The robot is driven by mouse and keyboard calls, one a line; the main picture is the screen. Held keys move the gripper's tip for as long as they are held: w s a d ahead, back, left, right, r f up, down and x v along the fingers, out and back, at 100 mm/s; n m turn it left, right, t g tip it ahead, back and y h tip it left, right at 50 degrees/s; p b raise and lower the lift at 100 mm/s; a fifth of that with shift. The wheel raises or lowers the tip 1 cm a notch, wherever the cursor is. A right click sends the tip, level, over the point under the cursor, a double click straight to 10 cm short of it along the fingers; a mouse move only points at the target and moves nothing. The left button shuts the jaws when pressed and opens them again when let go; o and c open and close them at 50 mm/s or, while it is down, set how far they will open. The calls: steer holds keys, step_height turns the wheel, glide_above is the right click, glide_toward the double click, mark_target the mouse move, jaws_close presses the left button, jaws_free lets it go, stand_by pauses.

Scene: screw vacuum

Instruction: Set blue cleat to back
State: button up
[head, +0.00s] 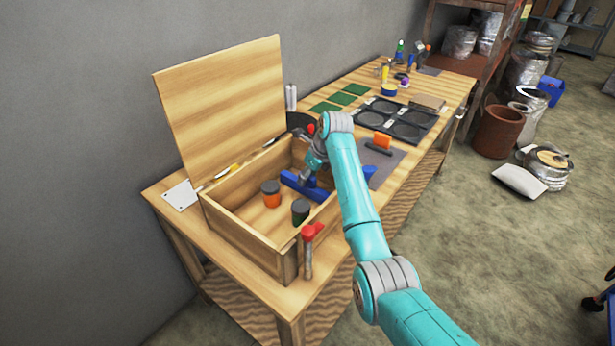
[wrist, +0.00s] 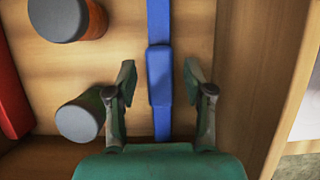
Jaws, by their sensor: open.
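The blue cleat (head: 297,183) lies inside an open wooden box (head: 243,238). In the wrist view the cleat (wrist: 159,78) is a long blue bar with a thicker raised block in its middle. My gripper (head: 313,172) is down in the box at the cleat. In the wrist view my gripper (wrist: 160,72) is open, with one finger on each side of the raised block and a visible gap on both sides. The fingers hold nothing. Part of the cleat is hidden behind my arm in the head view.
An orange jar (head: 270,194) and a dark green jar (head: 300,212) with grey lids stand left of the cleat. The box's lid (head: 222,100) is raised. A red-handled tool (head: 308,245) is at the front corner. Black trays (head: 405,118) lie farther along the table.

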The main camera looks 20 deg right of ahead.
steer(key=v, duration=1.1)
steer(key=shift+r, duration=0.15)
